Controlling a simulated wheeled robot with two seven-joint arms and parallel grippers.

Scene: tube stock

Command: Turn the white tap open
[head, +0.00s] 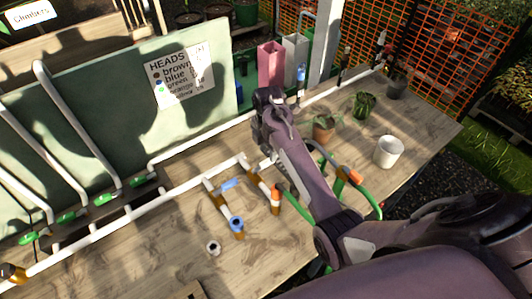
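I cannot pick out a white tap handle for certain; my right arm covers part of the white pipework. The white pipe (190,183) runs across the wooden bench and has short branches toward the front. One branch carries a blue lever (230,184) and ends in a blue ring (236,222). Another branch with an orange end (275,197) lies just left of my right arm. My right gripper (268,99) is at the far end of that arm, above the back of the bench. Its fingers are too dark to read. My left gripper is out of view.
Green valves (110,197) sit on pipes at the left. A pale green board (120,125) with a HEADS notice (180,77) stands behind. A pink post (270,66), a white pot (388,152), a terracotta pot (323,128) and a green hose (338,188) are near my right arm.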

